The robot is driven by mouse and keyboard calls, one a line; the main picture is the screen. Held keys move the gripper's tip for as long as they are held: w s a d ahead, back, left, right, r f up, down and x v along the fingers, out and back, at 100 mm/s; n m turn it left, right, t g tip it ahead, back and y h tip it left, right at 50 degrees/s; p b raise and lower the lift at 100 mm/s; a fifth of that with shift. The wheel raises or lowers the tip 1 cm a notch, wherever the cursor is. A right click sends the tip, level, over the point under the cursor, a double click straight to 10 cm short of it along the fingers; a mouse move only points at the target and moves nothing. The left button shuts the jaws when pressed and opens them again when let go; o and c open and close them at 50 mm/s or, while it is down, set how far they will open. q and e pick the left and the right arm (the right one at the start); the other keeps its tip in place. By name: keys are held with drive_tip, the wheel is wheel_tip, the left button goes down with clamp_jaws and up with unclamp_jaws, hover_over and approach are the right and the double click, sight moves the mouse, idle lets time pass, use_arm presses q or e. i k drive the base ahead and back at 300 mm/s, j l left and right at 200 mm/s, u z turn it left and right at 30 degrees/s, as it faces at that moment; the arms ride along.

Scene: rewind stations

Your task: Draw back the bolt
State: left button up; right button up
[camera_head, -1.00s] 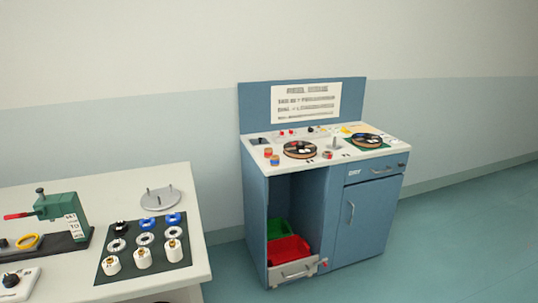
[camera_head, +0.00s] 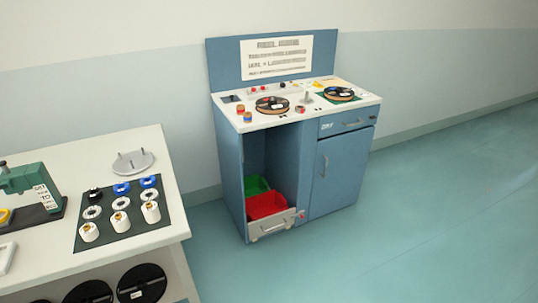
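A blue rewind cabinet (camera_head: 224,165) stands against the wall. It has a drawer (camera_head: 347,120) at the upper right and a closed door (camera_head: 340,172) with a vertical handle (camera_head: 325,166) below it. A small dark fitting (camera_head: 373,118) sits at the right end of the drawer front; I cannot tell whether it is the bolt. A small red part (camera_head: 301,215) shows at the right end of the pull-out tray (camera_head: 271,224) in the open bay; it is too small to make out. Neither of my grippers is in view.
A white table (camera_head: 150,146) stands at the left with a dark mat (camera_head: 160,232) of spools and rings, a green device (camera_head: 28,178) and black reels (camera_head: 141,283) underneath. Red (camera_head: 267,204) and green (camera_head: 256,185) bins sit in the bay. The floor (camera_head: 400,220) at the right is clear.

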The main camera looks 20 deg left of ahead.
sight(298, 214)
drive_tip(key=i+j, duration=0.1)
drive_tip(key=i, duration=0.35)
drive_tip(key=i+j+z, duration=0.15)
drive_tip(key=i, duration=0.3)
drive_tip(key=i+j, duration=0.1)
drive_tip(key=i, duration=0.35)
drive_tip(key=i+j+z, duration=0.1)
drive_tip(key=i, duration=0.4)
drive_tip(key=i+j+z, duration=0.1)
drive_tip(key=i+j, duration=0.15)
drive_tip(key=i, duration=0.15)
drive_tip(key=i+j, duration=0.25)
drive_tip(key=i, duration=0.2)
drive_tip(key=l+z, duration=0.05)
